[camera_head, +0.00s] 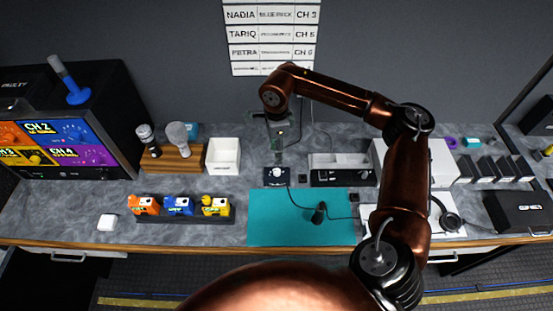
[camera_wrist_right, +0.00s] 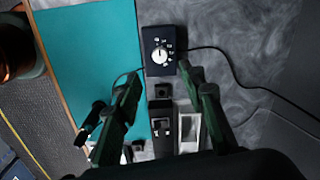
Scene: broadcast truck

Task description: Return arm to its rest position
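My right arm (camera_head: 400,185), copper with black joints, reaches up, over to the left and down above the counter. Its right gripper (camera_head: 279,152) points down just above a small black box with a white dial (camera_head: 277,174). In the wrist view the right gripper's two green-black fingers (camera_wrist_right: 160,72) are spread apart with nothing between them. The black dial box (camera_wrist_right: 158,50) lies just beyond the fingertips there. I cannot tell whether the fingers touch it. My left gripper is not in view.
A teal mat (camera_head: 265,235) with a black microphone (camera_head: 319,213) lies in front. A divided tray (camera_head: 340,160) stands right of the gripper, a white bin (camera_head: 223,157) left. A cable runs across the counter. Headphones (camera_head: 449,220) lie right.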

